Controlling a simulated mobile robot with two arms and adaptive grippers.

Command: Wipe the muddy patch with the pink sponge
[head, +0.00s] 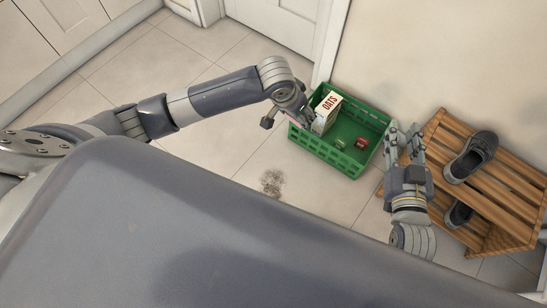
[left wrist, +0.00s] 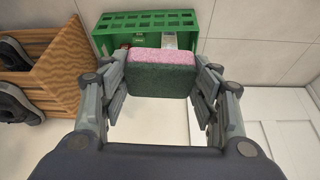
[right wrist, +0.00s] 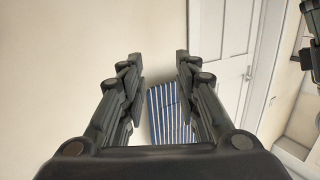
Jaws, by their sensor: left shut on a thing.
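My left gripper (head: 292,112) is over the left side of the crate, up and to the right of the patch. In the left wrist view it (left wrist: 161,82) is shut on the sponge (left wrist: 162,76), which has a pink layer and a dark green layer. In the head view the sponge is mostly hidden by the gripper. My right gripper (head: 404,137) is open and empty between the crate and the wooden rack; its spread fingers also show in the right wrist view (right wrist: 160,60).
The green crate (head: 352,170) holds an oats carton (head: 326,113) and small cans. A slatted wooden rack (head: 505,195) with dark shoes (head: 471,157) stands at the right. A white door (head: 285,20) is at the back. The floor around the patch is clear.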

